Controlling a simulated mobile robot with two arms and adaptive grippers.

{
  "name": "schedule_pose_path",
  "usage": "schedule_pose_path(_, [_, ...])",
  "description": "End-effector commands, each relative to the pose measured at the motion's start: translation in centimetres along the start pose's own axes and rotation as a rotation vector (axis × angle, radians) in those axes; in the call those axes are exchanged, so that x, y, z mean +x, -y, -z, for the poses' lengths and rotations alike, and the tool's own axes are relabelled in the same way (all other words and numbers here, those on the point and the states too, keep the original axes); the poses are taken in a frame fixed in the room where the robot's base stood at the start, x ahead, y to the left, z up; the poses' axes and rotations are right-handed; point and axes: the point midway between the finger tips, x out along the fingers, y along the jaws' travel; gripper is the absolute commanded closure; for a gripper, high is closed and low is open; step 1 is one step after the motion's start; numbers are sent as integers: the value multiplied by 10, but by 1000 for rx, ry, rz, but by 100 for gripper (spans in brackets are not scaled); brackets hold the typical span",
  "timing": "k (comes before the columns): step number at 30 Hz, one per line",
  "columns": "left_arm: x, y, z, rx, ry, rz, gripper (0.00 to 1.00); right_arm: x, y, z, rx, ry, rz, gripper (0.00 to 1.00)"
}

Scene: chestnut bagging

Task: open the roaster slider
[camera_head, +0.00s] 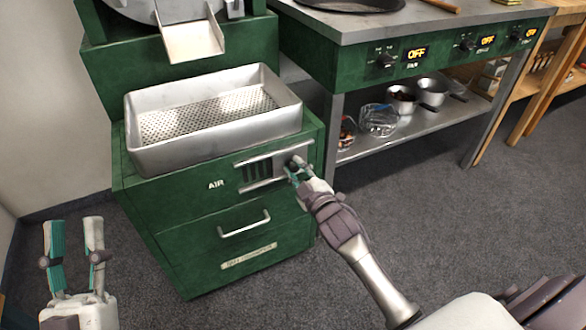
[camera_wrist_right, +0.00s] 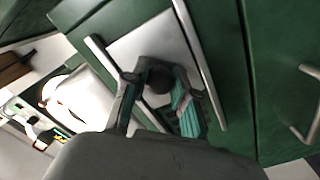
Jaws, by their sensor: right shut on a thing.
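The green roaster (camera_head: 180,215) stands at the left, with an air slider (camera_head: 280,166) on its front beside the "AIR" label. The slider is a metal plate between two rails, and dark vent slots (camera_head: 257,172) show to its left. My right gripper (camera_head: 295,171) is at the slider's right end. In the right wrist view, the gripper (camera_wrist_right: 160,90) is shut on the slider's dark round knob (camera_wrist_right: 159,79), with a finger on each side. My left gripper (camera_head: 75,250) is open and empty at the lower left, away from the roaster.
A perforated metal tray (camera_head: 215,150) sits on the roaster below a chute (camera_head: 193,42). A drawer handle (camera_head: 244,224) is below the slider. A green stove counter (camera_head: 400,60) stands at the right, with pots (camera_head: 432,92) on its lower shelf. Grey floor is clear in front.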

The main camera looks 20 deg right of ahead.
Motion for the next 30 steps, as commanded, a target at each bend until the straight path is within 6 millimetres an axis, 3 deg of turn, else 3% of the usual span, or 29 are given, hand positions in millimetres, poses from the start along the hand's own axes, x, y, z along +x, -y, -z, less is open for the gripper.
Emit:
schedule_pose_path(2, [0,0,0,0,-1,0,61,0,0,-1,0,2,0,100])
schedule_pose_path(3, [0,0,0,0,-1,0,61,0,0,-1,0,2,0,68])
schedule_pose_path(7, [0,0,0,0,-1,0,61,0,0,0,0,2,0,47])
schedule_pose_path(16, [0,0,1,-1,-4,-1,61,-1,0,0,0,0,0,47])
schedule_pose_path(20, [0,0,1,-1,-4,-1,61,-11,1,-1,0,2,2,47])
schedule_pose_path(30, [0,0,1,-1,-4,-1,61,-80,2,-1,0,4,3,47])
